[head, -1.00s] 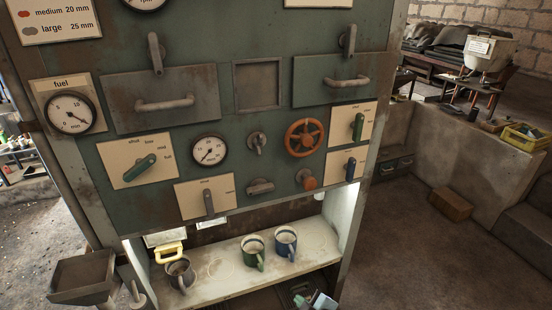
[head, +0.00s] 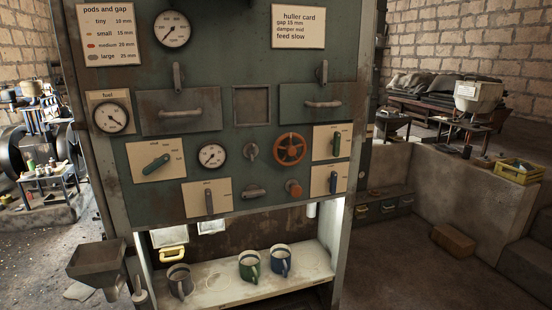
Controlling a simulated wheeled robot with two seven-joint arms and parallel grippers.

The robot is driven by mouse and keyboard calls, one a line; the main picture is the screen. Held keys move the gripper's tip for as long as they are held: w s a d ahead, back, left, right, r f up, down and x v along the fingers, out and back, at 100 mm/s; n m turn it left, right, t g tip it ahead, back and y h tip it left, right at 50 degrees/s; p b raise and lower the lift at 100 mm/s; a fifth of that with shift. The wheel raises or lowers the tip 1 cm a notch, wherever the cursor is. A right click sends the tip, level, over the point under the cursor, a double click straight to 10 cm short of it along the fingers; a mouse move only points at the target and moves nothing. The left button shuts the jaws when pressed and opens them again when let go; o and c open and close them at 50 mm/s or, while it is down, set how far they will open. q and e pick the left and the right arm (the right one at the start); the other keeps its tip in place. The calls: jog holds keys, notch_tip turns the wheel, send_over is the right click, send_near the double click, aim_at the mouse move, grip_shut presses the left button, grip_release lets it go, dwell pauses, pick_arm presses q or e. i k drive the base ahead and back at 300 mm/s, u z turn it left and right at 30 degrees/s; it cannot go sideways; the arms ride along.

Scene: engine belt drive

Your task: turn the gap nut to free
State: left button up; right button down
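A green machine panel (head: 245,110) stands upright in the head view. No label that I can read marks the gap nut. Small grey fittings sit left of the orange handwheel (head: 290,149): a grey knob (head: 251,152) and, lower, a flat grey handle (head: 255,191). An orange knob (head: 293,188) is right of that handle. I cannot tell which fitting is the gap nut. Neither of my grippers is in view.
Cards read "pods and gap" (head: 110,35) and "huller card" (head: 298,26), with gap 15 mm. Levers on plates, dials and two drawer handles share the panel. A lower shelf (head: 225,292) holds mugs (head: 280,260). A hopper (head: 97,260) juts out at lower left.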

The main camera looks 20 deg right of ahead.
aim_at(251, 151)
jog(key=z, duration=0.3)
jog(key=i, duration=1.25)
jog(key=u, duration=0.25)
